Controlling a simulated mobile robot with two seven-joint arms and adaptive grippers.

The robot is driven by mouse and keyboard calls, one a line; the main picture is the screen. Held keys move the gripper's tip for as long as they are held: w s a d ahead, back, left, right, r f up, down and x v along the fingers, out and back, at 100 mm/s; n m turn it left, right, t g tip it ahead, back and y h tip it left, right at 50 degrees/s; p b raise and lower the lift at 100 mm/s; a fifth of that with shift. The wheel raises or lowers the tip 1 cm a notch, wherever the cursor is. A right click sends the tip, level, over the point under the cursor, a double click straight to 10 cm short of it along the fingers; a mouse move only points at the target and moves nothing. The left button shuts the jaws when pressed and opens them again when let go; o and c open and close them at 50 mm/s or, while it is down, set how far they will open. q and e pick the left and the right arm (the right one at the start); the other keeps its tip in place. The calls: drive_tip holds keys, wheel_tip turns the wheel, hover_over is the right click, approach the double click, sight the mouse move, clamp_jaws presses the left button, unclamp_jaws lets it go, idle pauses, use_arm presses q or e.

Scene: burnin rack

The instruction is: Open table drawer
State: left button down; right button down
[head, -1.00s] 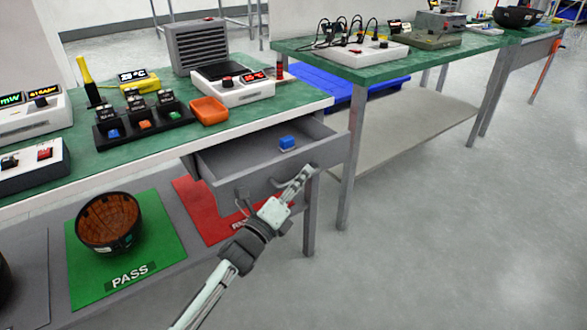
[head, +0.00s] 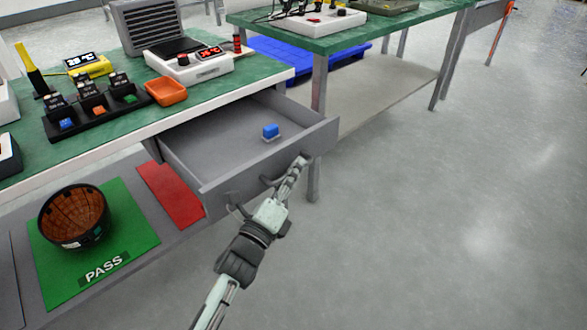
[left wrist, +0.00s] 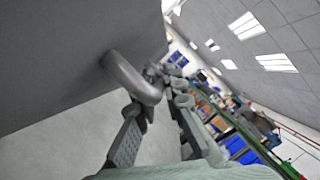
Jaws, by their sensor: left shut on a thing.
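The grey table drawer (head: 225,181) is pulled well out from under the green-topped table (head: 140,119). A small blue object (head: 270,131) lies inside it. My left gripper (head: 299,163) is at the right part of the drawer front, shut on the drawer handle. In the left wrist view, the curved metal handle (left wrist: 133,76) runs from the grey drawer front (left wrist: 75,45) to between the fingers (left wrist: 160,110). Part of the handle is hidden by the gripper in the head view. My right gripper is not in view.
A green PASS mat (head: 140,235) with a brown-lined bowl (head: 73,217) and a red mat (head: 170,195) lie on the lower shelf. A second green table (head: 400,25) stands behind at the right. The floor (head: 430,220) to the right is clear.

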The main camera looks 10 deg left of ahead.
use_arm(q)
drive_tip(key=c, duration=1.9)
unclamp_jaws()
drive_tip(key=v, duration=1.2)
drive_tip(key=shift+s+f, duration=0.1)
